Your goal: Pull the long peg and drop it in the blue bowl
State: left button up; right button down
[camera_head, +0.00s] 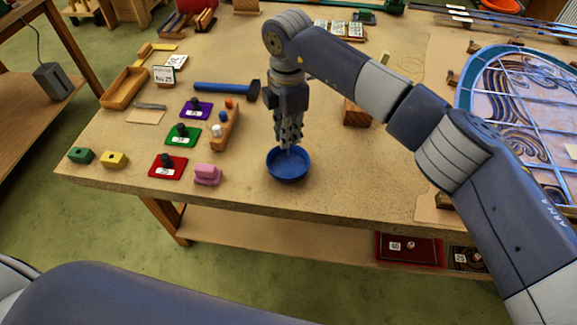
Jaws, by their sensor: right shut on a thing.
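The blue bowl (288,174) stands on the bench near its front edge. My right gripper (288,146) points straight down right above the bowl, its fingertips at or just over the bowl's opening. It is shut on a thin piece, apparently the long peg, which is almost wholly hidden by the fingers. A wooden peg block (226,132) stands to the left of the gripper, with an orange, a blue and a white peg top showing. My left gripper is out of view; only part of my left arm shows at the bottom.
Purple (197,106), green (182,135) and red (167,166) plates with dark knobs lie left of the peg block. A pink block (207,174) is near the front edge. A blue-handled hammer (226,88) lies behind. The leaded panel (520,85) fills the right side.

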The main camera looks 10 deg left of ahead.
jog(key=shift+f+b, duration=1.85)
jog(key=shift+f, duration=0.65)
dwell(1.2)
jog(key=c, duration=1.6)
grip_release()
jog(key=shift+o, duration=0.2)
jog(key=shift+r, duration=0.25)
notch_tip(320, 180, up, 12)
jog(key=shift+f, duration=0.2)
jog(key=shift+f, duration=0.1)
